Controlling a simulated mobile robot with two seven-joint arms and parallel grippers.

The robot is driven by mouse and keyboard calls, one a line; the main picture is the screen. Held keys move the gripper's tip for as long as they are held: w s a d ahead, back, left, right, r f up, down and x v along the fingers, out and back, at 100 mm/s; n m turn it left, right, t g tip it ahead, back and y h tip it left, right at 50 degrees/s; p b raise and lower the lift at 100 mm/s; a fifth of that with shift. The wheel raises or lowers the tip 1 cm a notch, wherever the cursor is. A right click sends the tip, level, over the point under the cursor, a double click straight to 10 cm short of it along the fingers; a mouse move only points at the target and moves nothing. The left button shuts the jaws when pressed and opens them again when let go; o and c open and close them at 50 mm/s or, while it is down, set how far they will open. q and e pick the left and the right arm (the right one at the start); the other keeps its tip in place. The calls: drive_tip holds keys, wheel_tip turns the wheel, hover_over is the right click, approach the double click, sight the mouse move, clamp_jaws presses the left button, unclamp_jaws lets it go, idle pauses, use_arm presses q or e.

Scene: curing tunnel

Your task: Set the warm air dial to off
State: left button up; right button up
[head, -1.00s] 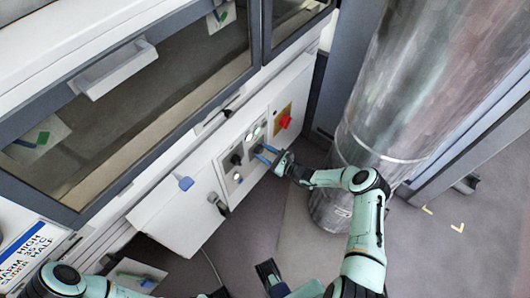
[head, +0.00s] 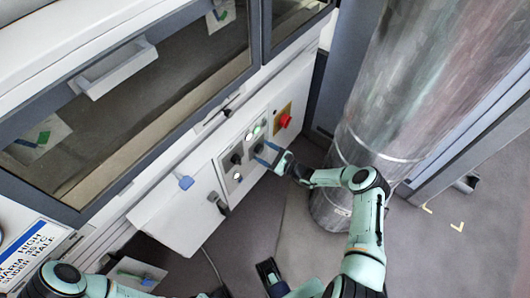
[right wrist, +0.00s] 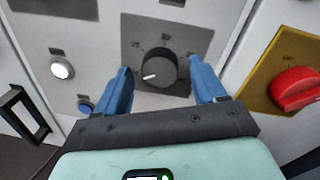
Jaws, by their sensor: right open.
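A round black dial (right wrist: 153,70) with a white pointer sits on a grey plate in the right wrist view. Its pointer is turned toward the lower left; the small marks around it are too small to read. My right gripper (right wrist: 160,66) is open, with one blue finger on each side of the dial and a visible gap to it. In the head view my right gripper (head: 265,154) is at the control panel (head: 230,185), its fingers partly hiding the dial.
A red knob (right wrist: 295,88) on a yellow plate is right of the dial. Another black dial (head: 236,159) and a large metal duct (head: 395,90) flank the gripper.

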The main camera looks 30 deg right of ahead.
drive_tip(key=v, duration=1.3)
drive_tip(key=shift+s+d+p, duration=0.2)
drive_tip(key=shift+p, duration=0.1)
